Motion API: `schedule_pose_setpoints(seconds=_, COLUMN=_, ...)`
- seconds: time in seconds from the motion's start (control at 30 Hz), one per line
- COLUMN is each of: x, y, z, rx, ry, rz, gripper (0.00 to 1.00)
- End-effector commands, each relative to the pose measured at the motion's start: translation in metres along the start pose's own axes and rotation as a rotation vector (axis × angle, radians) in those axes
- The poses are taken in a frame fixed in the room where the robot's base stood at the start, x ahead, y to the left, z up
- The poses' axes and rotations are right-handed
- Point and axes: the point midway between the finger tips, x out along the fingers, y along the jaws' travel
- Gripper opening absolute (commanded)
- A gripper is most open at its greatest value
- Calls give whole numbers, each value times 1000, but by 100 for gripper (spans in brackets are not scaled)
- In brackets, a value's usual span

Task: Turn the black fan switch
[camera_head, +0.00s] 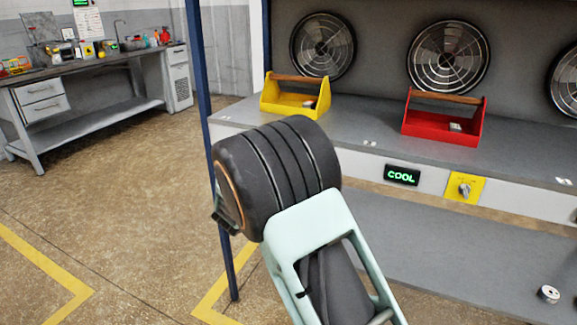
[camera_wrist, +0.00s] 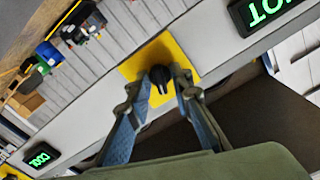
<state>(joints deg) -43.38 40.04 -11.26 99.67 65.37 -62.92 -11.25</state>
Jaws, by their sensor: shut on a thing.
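The black fan switch (camera_wrist: 160,75) is a small dark knob on a yellow square plate (camera_wrist: 178,62) in the wrist view. My gripper (camera_wrist: 157,84) has its fingertips on either side of the knob and is shut on it. The fingers cover the plate's edges in part. In the head view my own arm hides the gripper's tips and this switch.
A green COOL display (camera_head: 402,175) and a silver knob (camera_head: 465,187) on another yellow plate are right of my arm. A yellow toolbox (camera_head: 272,98) and a red toolbox (camera_head: 425,122) stand on the shelf above. A HOT display (camera_wrist: 268,12) shows in the wrist view.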

Motion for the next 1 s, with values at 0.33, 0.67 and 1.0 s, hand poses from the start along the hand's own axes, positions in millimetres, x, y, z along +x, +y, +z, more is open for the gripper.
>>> schedule_pose_setpoints(seconds=0.33, x=0, y=0, z=2, rx=143, ry=-2, rz=0, gripper=0)
schedule_pose_setpoints(seconds=0.67, x=0, y=0, z=1, rx=169, ry=-2, rz=1, gripper=0)
schedule_pose_setpoints(seconds=1.0, x=0, y=0, z=1, rx=169, ry=-2, rz=1, gripper=25)
